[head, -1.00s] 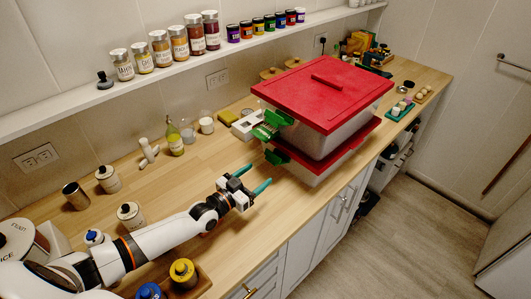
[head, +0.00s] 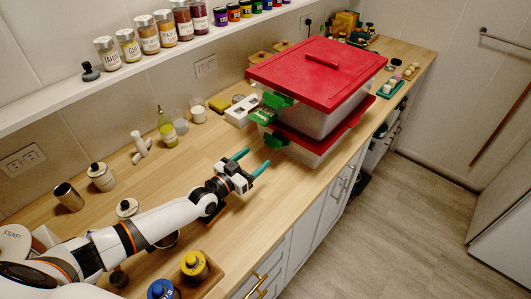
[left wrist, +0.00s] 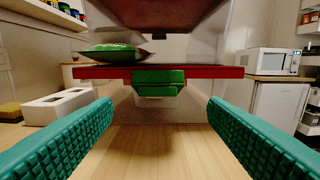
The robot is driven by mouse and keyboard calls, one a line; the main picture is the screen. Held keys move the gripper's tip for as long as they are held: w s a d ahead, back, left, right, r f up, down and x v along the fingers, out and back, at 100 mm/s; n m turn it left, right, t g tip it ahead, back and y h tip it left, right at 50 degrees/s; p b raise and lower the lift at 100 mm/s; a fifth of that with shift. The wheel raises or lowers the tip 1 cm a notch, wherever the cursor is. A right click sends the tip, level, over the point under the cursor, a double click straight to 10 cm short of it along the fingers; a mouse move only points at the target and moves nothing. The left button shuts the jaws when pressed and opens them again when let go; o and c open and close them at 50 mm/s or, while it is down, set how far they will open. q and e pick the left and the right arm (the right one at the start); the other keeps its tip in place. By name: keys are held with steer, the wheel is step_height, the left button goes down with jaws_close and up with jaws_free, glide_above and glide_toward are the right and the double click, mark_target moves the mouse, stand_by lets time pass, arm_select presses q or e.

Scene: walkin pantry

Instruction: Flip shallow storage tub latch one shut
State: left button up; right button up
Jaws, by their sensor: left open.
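Two clear tubs with red lids are stacked on the counter, and the shallow tub (head: 312,156) is the lower one. Its green latch (head: 275,140) sticks out from the end facing my left gripper; the latch also shows just under the lower red lid in the left wrist view (left wrist: 158,90). My left gripper (head: 258,156) is open and empty, a short way in front of the latch. In the left wrist view its two teal fingers (left wrist: 160,103) stand either side of the latch's line, apart from it. My right gripper is not in view.
The deeper tub (head: 325,80) on top has its own green latch (head: 277,100). A green packet (left wrist: 115,50) lies left above the lower lid's edge. A white box (head: 241,112) stands behind. Bottles and canisters line the counter's left; the wood before the latch is clear.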

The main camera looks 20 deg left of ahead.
mark_target(270, 145)
arm_select(q)
steer(key=b+x, duration=0.2)
steer(key=x, duration=0.2)
steer(key=shift+w+f, duration=0.15)
steer(key=shift+w, duration=0.15)
steer(key=shift+w+b, duration=0.4)
steer(key=shift+w+d, duration=0.35)
steer(key=shift+w, duration=0.15)
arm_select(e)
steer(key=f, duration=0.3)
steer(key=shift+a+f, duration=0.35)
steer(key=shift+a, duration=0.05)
